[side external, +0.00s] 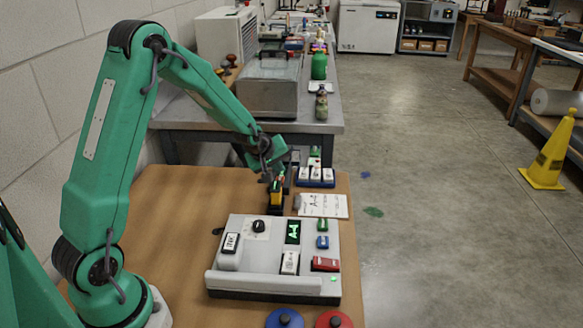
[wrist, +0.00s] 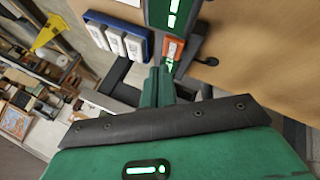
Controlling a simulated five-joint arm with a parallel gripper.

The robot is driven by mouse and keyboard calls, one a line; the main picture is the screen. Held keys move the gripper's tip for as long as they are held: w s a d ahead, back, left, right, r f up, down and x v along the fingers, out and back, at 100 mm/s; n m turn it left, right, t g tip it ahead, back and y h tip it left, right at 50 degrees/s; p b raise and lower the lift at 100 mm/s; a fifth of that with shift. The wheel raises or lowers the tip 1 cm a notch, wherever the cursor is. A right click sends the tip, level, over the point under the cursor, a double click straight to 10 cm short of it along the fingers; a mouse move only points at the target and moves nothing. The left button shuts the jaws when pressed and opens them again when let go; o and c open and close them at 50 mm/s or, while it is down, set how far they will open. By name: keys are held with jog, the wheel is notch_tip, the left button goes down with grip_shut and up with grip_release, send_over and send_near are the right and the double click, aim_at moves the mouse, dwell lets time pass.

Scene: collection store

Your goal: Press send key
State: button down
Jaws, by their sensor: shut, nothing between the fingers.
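The grey console (side external: 250,281) stands on the brown table in the side view. It has a green key (side external: 322,226), a blue key (side external: 322,242), a wide red key (side external: 325,264), a white labelled key (side external: 290,262) and another white key (side external: 230,242). The key labels are too small to read, so I cannot tell which is the send key. A lit green display (side external: 293,231) and a black knob (side external: 258,226) are also on it. My gripper (side external: 275,209) is shut and empty behind the console's far edge, apart from its keys. My gripper also shows in the wrist view (wrist: 163,78).
A blue tray of white blocks (side external: 316,177) stands behind the console; it also shows in the wrist view (wrist: 116,38). A white card (side external: 325,206) lies nearby. Blue (side external: 285,318) and red (side external: 335,319) round pieces sit in front. Bare tabletop (side external: 175,215) lies left.

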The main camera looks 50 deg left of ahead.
jog(key=shift+r, duration=2.15)
jog(key=s+d+r+m+h, duration=0.1)
jog(key=s+d+r+m, duration=0.5)
jog(key=s+d+r, duration=0.4)
jog(key=s+d+r+m, duration=0.2)
jog(key=s+d+m, duration=0.1)
jog(key=s, duration=0.6)
jog(key=s+d+r+m+g+h, duration=0.1)
jog(key=s+d+r+m, duration=0.1)
jog(key=s, duration=0.8)
jog(key=shift+d+m, duration=0.5)
jog(key=shift+m, duration=0.9)
